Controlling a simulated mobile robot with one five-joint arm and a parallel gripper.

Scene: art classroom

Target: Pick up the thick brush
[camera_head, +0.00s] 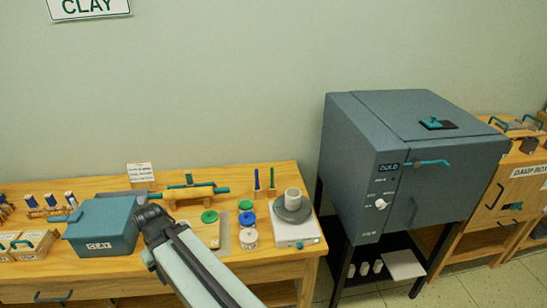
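Two slim upright tools, one with a blue top (257,180) and one with a green top (272,178), stand near the back of the wooden table. They may be brushes, but they are too small to tell which is thick. My arm reaches up from the bottom of the picture over the table. Its dark end, my gripper (151,216), is beside the right side of a grey-blue lidded box. Its fingers cannot be made out, nor whether it holds anything. The upright tools stand to its right, apart from it.
The lidded box (100,233), a rolling pin (190,191), green and blue lidded pots (247,219) and a scale (298,233) with a grey cup crowd the table (270,262). Several blue-and-white-topped tools (50,201) stand left. A grey kiln (400,160) stands right.

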